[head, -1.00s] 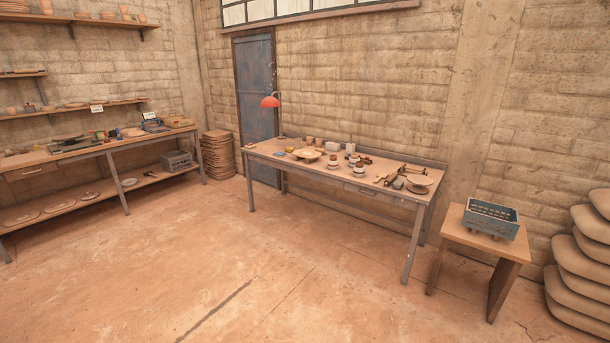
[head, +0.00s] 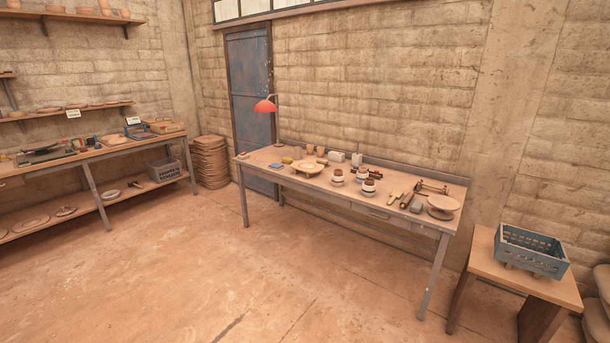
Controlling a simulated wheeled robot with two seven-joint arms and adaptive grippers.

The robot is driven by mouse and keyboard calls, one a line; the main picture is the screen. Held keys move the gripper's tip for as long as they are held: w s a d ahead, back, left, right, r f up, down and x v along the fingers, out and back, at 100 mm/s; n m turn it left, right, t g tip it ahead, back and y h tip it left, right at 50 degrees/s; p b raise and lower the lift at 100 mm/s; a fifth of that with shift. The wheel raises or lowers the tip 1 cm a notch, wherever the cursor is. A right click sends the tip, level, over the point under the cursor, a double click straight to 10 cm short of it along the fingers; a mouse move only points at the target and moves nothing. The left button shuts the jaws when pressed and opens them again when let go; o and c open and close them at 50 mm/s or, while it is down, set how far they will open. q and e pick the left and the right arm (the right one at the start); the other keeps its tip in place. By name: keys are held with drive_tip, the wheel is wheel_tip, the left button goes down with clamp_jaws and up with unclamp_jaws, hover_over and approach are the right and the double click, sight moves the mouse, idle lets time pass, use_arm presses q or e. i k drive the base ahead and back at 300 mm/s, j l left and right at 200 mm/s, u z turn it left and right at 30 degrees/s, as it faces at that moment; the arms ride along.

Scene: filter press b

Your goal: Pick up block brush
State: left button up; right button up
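I cannot make out the block brush for sure; the small things are too far away. The long work table (head: 335,191) against the back wall holds several tools and pots. A group of small hand tools (head: 407,199) lies toward its right end, beside a round dish on a stand (head: 443,205). Small dark and reddish items (head: 347,173) lie behind the lidded jars (head: 368,187). Neither of my grippers is in view.
A blue-grey crate (head: 533,252) sits on a small side table (head: 487,264) at right. A cluttered bench (head: 108,153) stands at left. The floor (head: 180,270) in front is open.

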sight(319, 161)
drive_tip(key=i, duration=2.35)
drive_tip(key=z, duration=0.3)
